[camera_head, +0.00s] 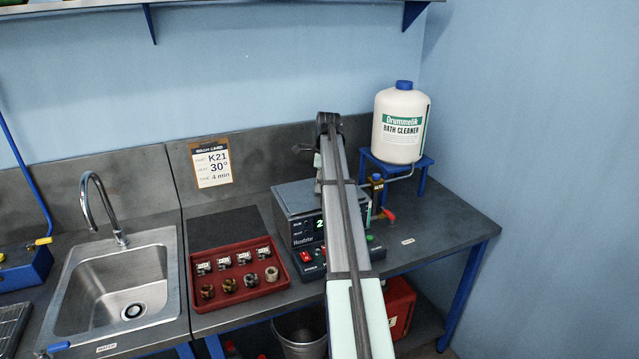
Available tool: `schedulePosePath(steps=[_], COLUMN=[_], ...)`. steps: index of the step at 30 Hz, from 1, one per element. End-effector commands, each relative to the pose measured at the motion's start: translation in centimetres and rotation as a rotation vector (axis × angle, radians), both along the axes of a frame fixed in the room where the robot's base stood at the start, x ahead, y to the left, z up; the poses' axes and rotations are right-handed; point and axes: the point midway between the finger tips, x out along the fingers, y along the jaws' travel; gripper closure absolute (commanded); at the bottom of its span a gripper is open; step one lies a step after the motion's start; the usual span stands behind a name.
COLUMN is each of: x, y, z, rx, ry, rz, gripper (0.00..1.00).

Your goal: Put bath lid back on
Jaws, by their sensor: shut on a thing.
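The ultrasonic bath (305,238) stands on the bench right of centre, with a green display and lit switches on its front. A flat grey lid (292,199) lies over the top of the bath, level as far as I can see. I cannot tell whether it rests on the rim or sits just above it. My gripper (318,184) points down over the lid and is shut on it. My forearm hides the fingertips, the handle and the right part of the lid.
A red tray (236,304) with several small parts sits left of the bath, beside the sink (122,288).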

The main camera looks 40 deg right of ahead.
Motion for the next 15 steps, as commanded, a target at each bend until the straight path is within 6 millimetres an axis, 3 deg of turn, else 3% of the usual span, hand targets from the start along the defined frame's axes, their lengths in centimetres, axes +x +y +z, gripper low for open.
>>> schedulePosePath(steps=[11,12,14,15], x=[0.02,0.01,0.01,0.01], y=[0.0,0.0,0.0,0.0], z=[-0.37,-0.36,-0.36,-0.37], rx=[-0.001,-0.001,-0.001,-0.001], ry=[-0.001,-0.001,-0.001,-0.001], rz=[0.0,0.0,0.0,0.0], gripper=[1.0,0.58,0.37,0.36])
